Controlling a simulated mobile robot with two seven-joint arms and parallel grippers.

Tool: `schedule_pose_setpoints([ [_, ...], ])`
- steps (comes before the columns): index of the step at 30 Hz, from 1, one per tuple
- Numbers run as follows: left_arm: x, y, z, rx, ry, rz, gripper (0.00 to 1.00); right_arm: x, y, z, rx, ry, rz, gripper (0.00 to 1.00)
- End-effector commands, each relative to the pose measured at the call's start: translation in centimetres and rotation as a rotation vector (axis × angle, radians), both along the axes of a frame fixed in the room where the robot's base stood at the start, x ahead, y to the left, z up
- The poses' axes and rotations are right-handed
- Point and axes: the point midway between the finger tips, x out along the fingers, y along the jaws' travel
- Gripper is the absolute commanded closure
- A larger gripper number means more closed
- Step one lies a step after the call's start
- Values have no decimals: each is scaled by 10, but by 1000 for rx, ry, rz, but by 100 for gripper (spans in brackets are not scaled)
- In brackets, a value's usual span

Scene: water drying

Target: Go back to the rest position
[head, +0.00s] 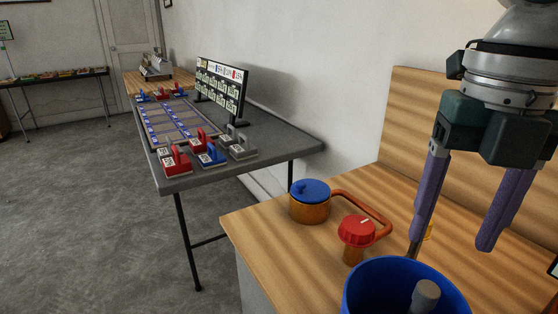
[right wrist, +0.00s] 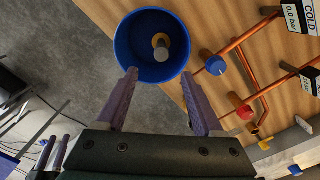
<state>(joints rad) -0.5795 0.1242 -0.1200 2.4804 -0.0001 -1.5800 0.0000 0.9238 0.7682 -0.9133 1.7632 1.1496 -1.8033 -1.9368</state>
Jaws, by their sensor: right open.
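My right gripper (head: 452,245) comes down from the top right of the head view. Its two purple fingers are spread with nothing between them. In the right wrist view, the fingers (right wrist: 160,76) reach toward a round blue container (right wrist: 125,45), one fingertip near each side of its lower rim. I cannot tell whether they touch it. The blue container also shows at the bottom of the head view (head: 385,283), with a grey-topped cylinder (head: 426,293) inside. My left gripper is not in view.
On the wooden bench (head: 275,245) are a blue knob (head: 311,190), a red knob (head: 357,230) and copper piping (head: 372,210). Beyond it, a grey table (head: 265,145) carries red, blue and grey blocks and an upright board (head: 221,85). Open floor (head: 90,215) lies left.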

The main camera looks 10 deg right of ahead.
Motion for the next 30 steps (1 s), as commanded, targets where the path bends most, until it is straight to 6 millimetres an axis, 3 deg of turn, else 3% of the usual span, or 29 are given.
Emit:
schedule_pose_setpoints([
  [5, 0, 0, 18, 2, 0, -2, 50, -20, 42, -18, 75, -25, -203, 31],
  [9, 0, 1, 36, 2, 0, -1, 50, -46, 86, -28, 210, -44, -582, 31],
  [14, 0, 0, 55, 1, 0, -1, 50, -75, 109, -25, 362, -21, -1148, 31],
  [21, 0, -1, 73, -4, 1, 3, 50, -112, 83, -20, 438, -1, -1900, 31],
  [29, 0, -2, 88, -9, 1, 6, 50, -159, 31, -13, 408, -81, -2508, 31],
  [30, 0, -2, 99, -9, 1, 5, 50, -162, 26, -2, 407, -97, -2554, 31],
])
